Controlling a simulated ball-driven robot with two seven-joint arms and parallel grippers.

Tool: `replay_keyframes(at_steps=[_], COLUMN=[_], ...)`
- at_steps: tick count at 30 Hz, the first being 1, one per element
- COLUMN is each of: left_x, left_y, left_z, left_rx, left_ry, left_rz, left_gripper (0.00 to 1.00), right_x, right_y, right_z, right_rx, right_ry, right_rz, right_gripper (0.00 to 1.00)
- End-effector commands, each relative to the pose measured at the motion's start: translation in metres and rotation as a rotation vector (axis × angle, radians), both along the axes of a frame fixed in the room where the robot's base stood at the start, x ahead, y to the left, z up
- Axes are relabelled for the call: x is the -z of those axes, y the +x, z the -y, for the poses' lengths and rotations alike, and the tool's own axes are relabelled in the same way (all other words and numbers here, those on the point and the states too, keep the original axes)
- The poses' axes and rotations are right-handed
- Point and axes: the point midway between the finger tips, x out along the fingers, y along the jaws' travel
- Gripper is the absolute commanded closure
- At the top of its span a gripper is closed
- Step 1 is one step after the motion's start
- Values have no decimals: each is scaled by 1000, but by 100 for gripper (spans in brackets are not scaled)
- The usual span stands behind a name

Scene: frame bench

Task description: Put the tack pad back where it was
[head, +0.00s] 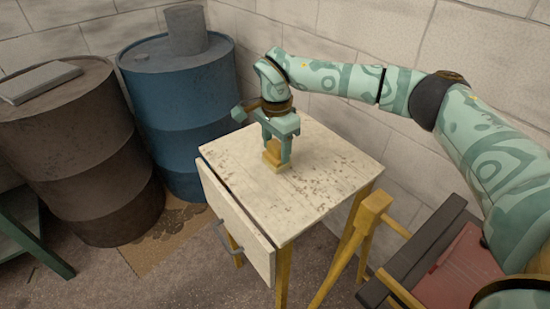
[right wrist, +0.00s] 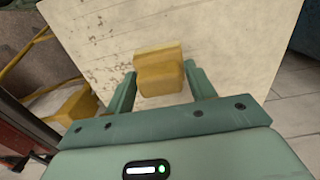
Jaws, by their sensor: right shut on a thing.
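The tack pad seems to be the small yellow-tan block (head: 271,160) near the middle of the pale worn top of a small table (head: 318,185). In the right wrist view the block (right wrist: 160,76) sits between the fingers, with the pale tabletop behind it. My right gripper (head: 277,150) points down from above and is shut on the block. The block's base appears at or very near the tabletop; I cannot tell whether it touches. The fingers hide part of the block in the head view. My left gripper is not in view.
The table has a front panel with a handle (head: 222,237). A blue drum (head: 180,120) and a brown drum (head: 75,150) stand left. A red-seated chair (head: 465,262) is at the right. A block wall (head: 345,35) is behind. The tabletop around the block is clear.

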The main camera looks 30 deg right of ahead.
Motion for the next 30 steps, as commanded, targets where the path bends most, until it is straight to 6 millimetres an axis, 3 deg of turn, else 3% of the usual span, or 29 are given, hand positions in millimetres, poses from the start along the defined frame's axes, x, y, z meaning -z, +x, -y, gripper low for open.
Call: replay_keyframes(at_steps=[3, 6, 17, 18, 20, 30], left_x=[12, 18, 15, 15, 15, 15], left_y=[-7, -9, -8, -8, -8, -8], left_z=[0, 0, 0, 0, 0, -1], left_rx=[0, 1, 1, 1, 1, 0], left_ry=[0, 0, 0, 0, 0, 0], left_rz=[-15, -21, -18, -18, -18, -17], left_gripper=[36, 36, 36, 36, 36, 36], right_x=[26, 38, 38, 38, 38, 33], right_y=[2, 2, 2, 2, 2, 2], right_z=[1, 1, 1, 1, 1, 1], right_rx=[-1, -1, -1, 0, -1, 0], right_ry=[0, -1, -1, -1, -1, 0], right_rz=[-7, -5, -1, -1, -1, 0], right_gripper=[66, 66, 70, 37, 23, 23])
